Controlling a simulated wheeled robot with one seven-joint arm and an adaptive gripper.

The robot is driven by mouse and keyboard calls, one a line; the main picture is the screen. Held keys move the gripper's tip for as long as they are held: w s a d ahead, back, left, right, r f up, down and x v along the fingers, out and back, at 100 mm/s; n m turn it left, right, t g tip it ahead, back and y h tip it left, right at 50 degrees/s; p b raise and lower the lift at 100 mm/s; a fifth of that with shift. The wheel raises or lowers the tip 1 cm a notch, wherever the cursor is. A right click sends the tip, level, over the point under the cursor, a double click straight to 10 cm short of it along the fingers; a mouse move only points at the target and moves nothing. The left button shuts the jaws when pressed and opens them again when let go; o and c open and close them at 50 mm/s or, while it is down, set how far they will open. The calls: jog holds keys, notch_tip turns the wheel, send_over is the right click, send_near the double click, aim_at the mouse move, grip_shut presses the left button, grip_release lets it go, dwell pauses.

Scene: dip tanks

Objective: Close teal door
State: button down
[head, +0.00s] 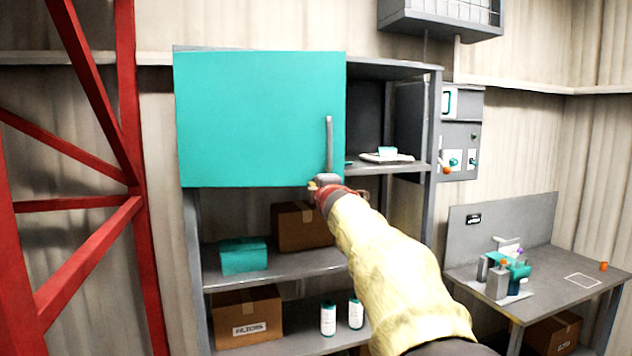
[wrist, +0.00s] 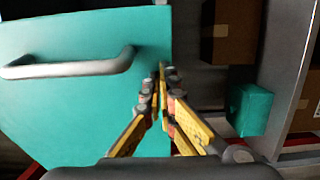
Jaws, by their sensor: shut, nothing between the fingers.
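The teal door (head: 255,118) covers the left part of the shelf unit's upper compartment. The right part of that compartment is uncovered. The door's grey bar handle (head: 329,145) stands upright near its right edge. In the wrist view the teal door (wrist: 75,120) fills the left side, with the handle (wrist: 70,65) across its upper part. My gripper (head: 322,184) is shut and empty at the door's lower right corner, just below the handle. In the wrist view my gripper's fingertips (wrist: 163,70) are by the door's edge; I cannot tell whether they touch it.
White items (head: 387,155) lie on the uncovered shelf. Lower shelves hold a teal box (head: 243,256), cardboard boxes (head: 247,316) and white bottles (head: 328,319). A red steel frame (head: 127,100) stands at left. A workbench (head: 560,290) with tools is at right.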

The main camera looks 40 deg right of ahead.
jog(key=w+d+n+t+y+p, duration=0.1)
jog(key=w+d+n+y+p, duration=0.2)
jog(key=w+d+p, duration=0.3)
jog(key=w+y+p, duration=0.1)
jog(key=w+p, duration=0.2)
jog(key=shift+w+d+t+y, duration=0.2)
jog(key=shift+d+t+y, duration=0.1)
jog(key=shift+d+t, duration=0.1)
jog(key=shift+s, duration=0.1)
